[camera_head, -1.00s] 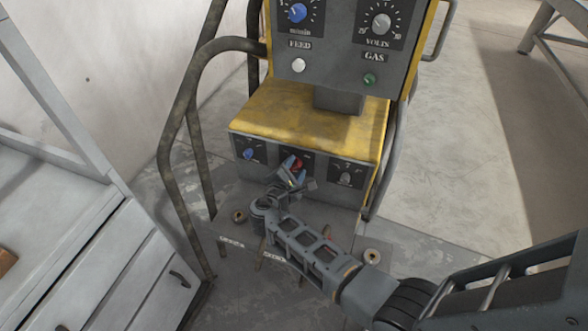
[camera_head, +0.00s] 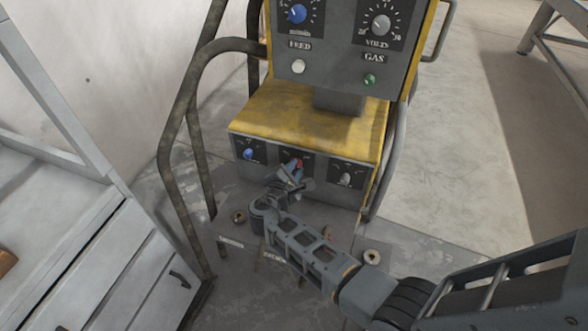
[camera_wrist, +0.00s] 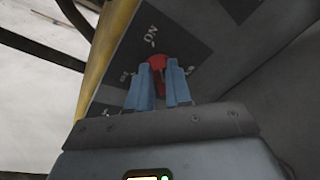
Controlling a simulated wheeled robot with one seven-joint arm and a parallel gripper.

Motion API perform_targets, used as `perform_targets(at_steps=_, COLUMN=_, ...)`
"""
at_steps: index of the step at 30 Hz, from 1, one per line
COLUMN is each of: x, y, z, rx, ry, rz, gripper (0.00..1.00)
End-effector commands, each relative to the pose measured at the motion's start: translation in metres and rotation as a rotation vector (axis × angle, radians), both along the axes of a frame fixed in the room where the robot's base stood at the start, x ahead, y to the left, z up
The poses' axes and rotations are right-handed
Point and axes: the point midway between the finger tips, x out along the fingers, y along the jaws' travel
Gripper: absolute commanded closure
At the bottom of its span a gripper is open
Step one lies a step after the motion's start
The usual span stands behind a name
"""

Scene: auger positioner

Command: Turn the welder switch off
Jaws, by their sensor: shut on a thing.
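The welder (camera_head: 310,115) is a yellow and grey machine in the middle of the head view. Its red switch (camera_head: 293,163) is the middle knob on the lower front panel, partly hidden by my gripper (camera_head: 292,175). In the wrist view the red switch (camera_wrist: 157,63) sits on a dark plate, with "ON" lettered beside it and another label partly readable. The blue fingers of my gripper (camera_wrist: 160,84) are closed on either side of the switch, gripping it. The exact angle of the switch is hard to read.
A blue knob (camera_head: 248,153) is left of the switch and a grey knob (camera_head: 346,178) is right of it. Bent tube rails (camera_head: 172,135) flank the welder. A grey drawer cabinet (camera_head: 125,250) stands at the left.

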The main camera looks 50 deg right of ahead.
Motion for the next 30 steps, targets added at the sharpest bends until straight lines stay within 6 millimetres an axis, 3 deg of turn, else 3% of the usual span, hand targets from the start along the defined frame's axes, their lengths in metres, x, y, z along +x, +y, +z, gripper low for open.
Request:
perform_targets(at_steps=8, x=0.002, y=0.001, z=0.002, rx=-0.050, ry=0.142, rz=-0.001, gripper=1.00)
perform_targets(at_steps=30, x=0.012, y=0.004, z=-0.001, rx=-0.288, ry=0.794, rz=0.000, gripper=1.00)
